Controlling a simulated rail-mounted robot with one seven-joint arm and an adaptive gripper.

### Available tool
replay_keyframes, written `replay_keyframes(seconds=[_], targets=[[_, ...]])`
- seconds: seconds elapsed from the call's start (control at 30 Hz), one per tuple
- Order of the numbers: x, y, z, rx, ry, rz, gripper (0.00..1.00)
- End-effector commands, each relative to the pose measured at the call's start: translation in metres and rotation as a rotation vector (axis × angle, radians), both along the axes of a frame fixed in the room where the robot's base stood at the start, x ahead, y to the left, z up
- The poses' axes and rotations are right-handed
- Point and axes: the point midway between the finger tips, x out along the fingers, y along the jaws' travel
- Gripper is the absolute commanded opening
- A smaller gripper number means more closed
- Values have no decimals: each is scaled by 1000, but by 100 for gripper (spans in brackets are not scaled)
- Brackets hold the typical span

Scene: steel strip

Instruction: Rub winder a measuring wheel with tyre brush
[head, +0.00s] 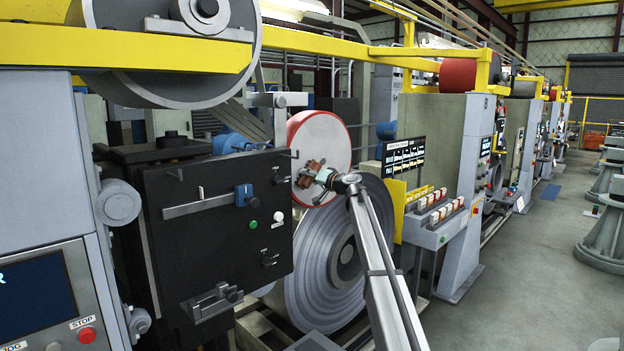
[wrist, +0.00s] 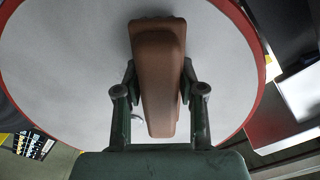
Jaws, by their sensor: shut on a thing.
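A large wheel with a white face and a red rim (head: 325,135), which looks like the measuring wheel, stands upright behind the black control box. Its face (wrist: 60,65) fills most of the wrist view. My gripper (head: 319,176) is shut on a brown tyre brush (head: 306,171) in front of the lower part of the wheel. In the wrist view the brush (wrist: 158,75) is a rounded brown block between the two dark green fingers of my gripper (wrist: 158,92). The brush overlaps the wheel's face in both views. I cannot tell whether it touches the wheel. The brush's far side is hidden.
A black control box (head: 215,235) with knobs and buttons stands close left of the wheel. A big steel strip coil (head: 315,275) sits below. A grey console (head: 440,225) with a yellow panel is at right.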

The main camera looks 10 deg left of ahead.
Motion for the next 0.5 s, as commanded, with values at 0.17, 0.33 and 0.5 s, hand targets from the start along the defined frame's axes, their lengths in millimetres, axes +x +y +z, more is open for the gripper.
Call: replay_keyframes(seconds=[0.17, 0.33, 0.5], targets=[[-5, 4, 0, 1, 0, -1, 11], [-11, 9, 0, 0, -1, 1, 11], [-21, 19, -1, 1, -1, 1, 11]])
